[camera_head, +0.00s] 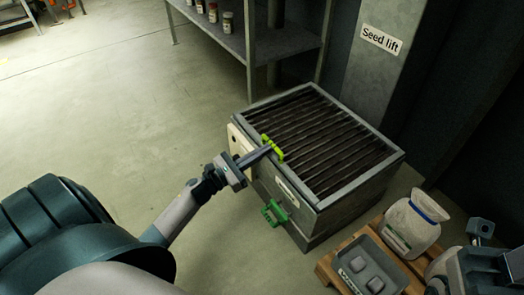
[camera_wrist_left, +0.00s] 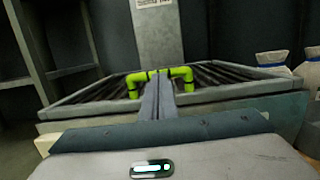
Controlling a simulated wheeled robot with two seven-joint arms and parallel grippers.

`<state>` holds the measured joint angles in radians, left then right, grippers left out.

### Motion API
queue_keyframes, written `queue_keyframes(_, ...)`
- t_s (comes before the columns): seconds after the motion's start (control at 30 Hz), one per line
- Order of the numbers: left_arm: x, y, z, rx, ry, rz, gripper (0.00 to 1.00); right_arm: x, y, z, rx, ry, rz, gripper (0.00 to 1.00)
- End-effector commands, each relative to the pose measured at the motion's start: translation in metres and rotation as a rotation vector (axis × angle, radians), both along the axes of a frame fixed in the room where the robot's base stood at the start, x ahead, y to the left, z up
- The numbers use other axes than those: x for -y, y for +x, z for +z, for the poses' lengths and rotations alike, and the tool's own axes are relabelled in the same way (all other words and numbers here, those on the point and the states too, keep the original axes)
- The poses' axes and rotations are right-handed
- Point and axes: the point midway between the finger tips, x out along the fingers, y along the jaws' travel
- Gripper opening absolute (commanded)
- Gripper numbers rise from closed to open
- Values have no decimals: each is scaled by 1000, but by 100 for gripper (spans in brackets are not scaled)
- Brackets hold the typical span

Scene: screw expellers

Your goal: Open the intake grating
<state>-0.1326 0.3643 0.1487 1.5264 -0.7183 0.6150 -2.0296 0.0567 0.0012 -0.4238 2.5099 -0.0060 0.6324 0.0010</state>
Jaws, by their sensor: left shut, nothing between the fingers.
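The intake grating (camera_head: 318,138) is a dark barred panel lying flat and closed in the grey frame of a low metal box. A yellow-green handle (camera_head: 272,148) stands at the grating's left edge; it also shows in the left wrist view (camera_wrist_left: 188,77). My left gripper (camera_head: 267,149) is shut and empty, its fingertips at the handle. In the left wrist view the shut fingers (camera_wrist_left: 158,84) overlap the handle's middle; whether they touch it I cannot tell. Part of my right arm (camera_head: 468,268) shows at the lower right, its jaws unclear.
A darker green handle (camera_head: 274,212) is on the box's front, lower down. A white sack (camera_head: 411,225) and a grey tray (camera_head: 367,268) stand on a wooden pallet at right. A shelf with jars (camera_head: 228,22) and a "Seed lift" column (camera_head: 380,60) stand behind. Floor at left is clear.

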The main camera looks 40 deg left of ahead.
Motion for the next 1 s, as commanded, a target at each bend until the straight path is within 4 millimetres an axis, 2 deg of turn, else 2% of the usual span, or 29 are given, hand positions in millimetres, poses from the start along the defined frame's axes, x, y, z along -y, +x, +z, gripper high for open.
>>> queue_keyframes(1.0,1,4,27,-40,20,0,0,13,1,-2,-57,-15,-52,31)
